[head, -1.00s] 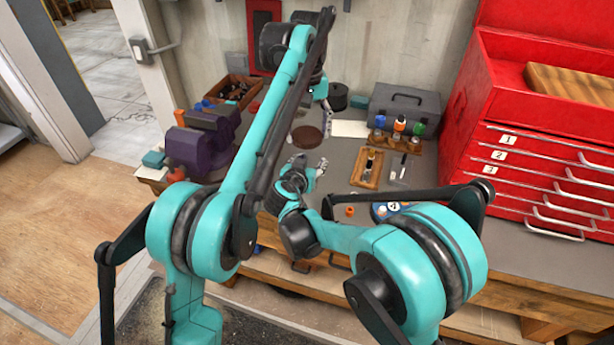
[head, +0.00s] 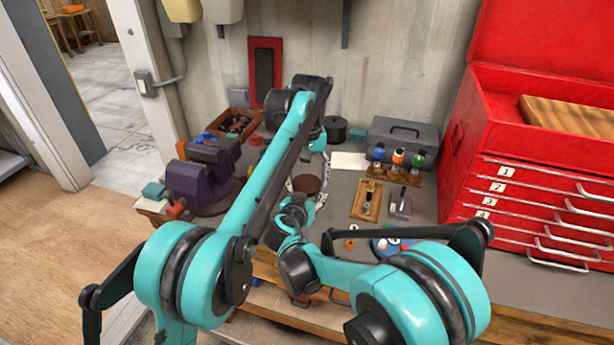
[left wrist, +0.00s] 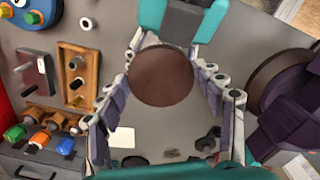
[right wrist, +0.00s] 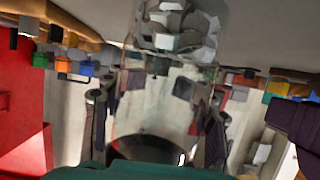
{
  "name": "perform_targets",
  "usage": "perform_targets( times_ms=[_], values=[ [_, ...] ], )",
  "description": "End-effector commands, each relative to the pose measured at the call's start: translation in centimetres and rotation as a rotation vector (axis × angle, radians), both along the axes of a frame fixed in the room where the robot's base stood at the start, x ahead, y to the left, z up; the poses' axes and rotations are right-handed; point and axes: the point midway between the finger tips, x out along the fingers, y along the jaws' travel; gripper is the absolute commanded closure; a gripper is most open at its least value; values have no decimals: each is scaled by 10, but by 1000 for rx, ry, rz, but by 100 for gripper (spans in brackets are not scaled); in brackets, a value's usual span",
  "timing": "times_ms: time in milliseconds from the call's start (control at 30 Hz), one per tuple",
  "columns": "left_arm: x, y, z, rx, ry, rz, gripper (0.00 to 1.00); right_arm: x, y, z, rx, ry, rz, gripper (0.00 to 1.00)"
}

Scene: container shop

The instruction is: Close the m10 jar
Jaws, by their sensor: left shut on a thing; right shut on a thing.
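A dark brown round lid (left wrist: 160,76) lies between the fingers of my left gripper (left wrist: 160,82), which is shut on it. The lid also shows in the head view (head: 307,183), just above my right gripper (head: 298,212). In the right wrist view a clear jar (right wrist: 168,88) with grey metal pieces inside stands between the fingers of my right gripper (right wrist: 155,115), which is shut on it. That view is upside down, and a dark reddish edge shows at the jar's mouth end. I cannot tell whether the lid touches the rim. The left wrist view hides the jar.
A purple vise (head: 200,178) stands left on the grey bench. A wooden tray (head: 367,200), a rack of colour-topped bottles (head: 397,170) and a grey toolbox (head: 405,138) lie to the right. A red drawer cabinet (head: 520,190) bounds the right side.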

Motion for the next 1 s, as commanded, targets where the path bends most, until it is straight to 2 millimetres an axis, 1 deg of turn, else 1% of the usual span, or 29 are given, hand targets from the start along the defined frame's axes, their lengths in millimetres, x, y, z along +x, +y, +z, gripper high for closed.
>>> perform_targets(
  times_ms=[400, 733, 1000],
  values=[
    [0, 0, 0, 0, 0, 0, 45, 0, 0, 0, 1, 1, 0, 100],
    [0, 0, -16, 0, 0, 0, 45, 0, 0, 0, 1, 1, 0, 100],
    [0, 0, -17, 0, 0, 0, 45, 0, 0, 0, 1, 1, 0, 100]
  ],
)
